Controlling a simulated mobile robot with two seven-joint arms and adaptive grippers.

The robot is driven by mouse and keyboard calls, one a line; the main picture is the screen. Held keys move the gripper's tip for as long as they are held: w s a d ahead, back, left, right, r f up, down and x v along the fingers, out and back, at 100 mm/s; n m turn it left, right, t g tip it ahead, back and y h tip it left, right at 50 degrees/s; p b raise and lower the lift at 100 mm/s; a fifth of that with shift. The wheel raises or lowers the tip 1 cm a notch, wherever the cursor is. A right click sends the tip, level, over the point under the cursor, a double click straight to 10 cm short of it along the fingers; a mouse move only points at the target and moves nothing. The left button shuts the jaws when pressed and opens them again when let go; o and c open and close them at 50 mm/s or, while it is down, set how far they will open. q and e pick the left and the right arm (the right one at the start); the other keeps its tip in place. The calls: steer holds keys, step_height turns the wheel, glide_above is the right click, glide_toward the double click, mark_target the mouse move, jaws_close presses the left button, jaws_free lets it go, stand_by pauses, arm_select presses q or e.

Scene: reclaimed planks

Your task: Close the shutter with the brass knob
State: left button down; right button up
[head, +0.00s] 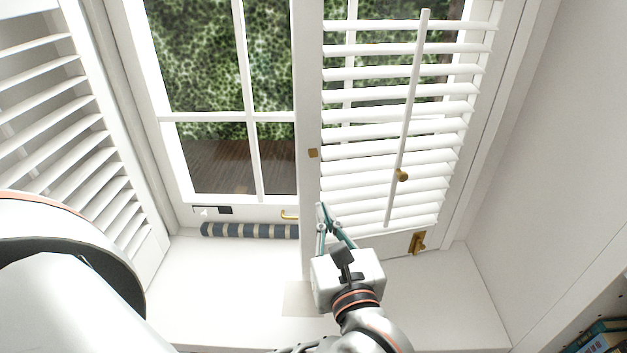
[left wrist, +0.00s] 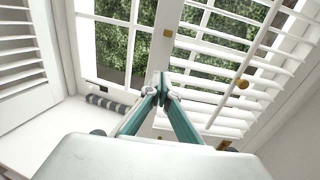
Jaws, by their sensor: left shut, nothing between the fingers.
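The louvered shutter (head: 436,106) with the round brass knob (head: 402,174) lies across the right half of the window, and a white tilt rod runs down its slats. The shutter and knob (left wrist: 241,84) also show in the left wrist view. A small square brass piece (head: 313,153) sits on the white upright at the slats' left edge. My left gripper (head: 321,206) is shut and empty, its fingertips by the foot of this upright. I cannot tell whether they touch it. In the left wrist view the fingertips (left wrist: 161,84) meet in front of the upright. My right gripper is out of view.
Another louvered shutter (head: 62,125) stands swung open at the left. A striped roll (head: 248,230) lies along the sill (head: 215,282). Books (head: 605,338) show at bottom right.

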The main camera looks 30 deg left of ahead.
mark_target(311, 175)
arm_select(q)
steer(key=p+x, duration=0.1)
steer(key=x, duration=0.7)
steer(key=shift+w+a, duration=0.5)
steer(key=shift+a, duration=0.05)
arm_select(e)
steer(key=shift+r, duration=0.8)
